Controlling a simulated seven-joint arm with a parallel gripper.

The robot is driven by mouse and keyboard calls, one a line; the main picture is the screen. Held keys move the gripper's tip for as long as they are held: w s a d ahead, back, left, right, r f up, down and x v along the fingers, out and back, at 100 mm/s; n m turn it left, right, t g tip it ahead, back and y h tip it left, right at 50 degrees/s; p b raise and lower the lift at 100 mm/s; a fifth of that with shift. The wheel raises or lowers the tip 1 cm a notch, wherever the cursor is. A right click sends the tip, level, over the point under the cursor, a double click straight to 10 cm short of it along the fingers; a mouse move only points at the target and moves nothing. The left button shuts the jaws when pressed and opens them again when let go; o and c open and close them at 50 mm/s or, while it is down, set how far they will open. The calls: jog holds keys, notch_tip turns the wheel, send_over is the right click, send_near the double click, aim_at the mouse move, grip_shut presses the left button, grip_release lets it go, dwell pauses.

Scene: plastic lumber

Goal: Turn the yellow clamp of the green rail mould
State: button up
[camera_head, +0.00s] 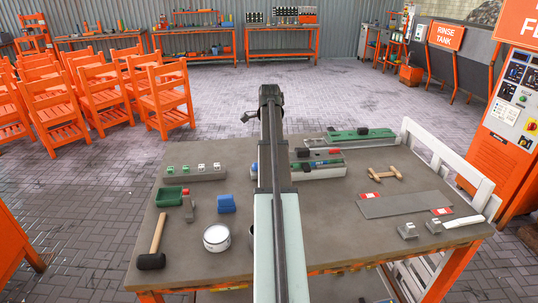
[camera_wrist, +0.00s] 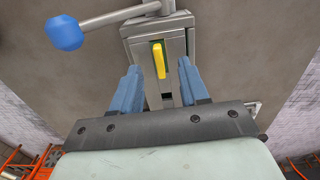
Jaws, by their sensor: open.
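In the wrist view the yellow clamp (camera_wrist: 159,62) is a small upright bar on a grey mould block (camera_wrist: 136,45). A narrow green strip shows beside it. My gripper (camera_wrist: 161,73) is open, with one blue finger on each side of the clamp in the picture. I see no contact, and the height gap cannot be told. A lever with a blue ball (camera_wrist: 64,33) sticks out left from the block's top. In the head view a grey mould with green parts (camera_head: 325,172) lies partly behind my arm, which hides the clamp and my fingers.
A green rail-like piece (camera_head: 362,135) lies at the table's back right. A wooden-handled piece (camera_head: 384,173) and a grey plate (camera_head: 405,205) lie right. A grey block with several pegs (camera_head: 195,174), green tray (camera_head: 171,196), blue block (camera_head: 226,204), white tin (camera_head: 216,238) and mallet (camera_head: 151,261) are left.

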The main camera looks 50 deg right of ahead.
jog(key=shift+r, duration=2.5)
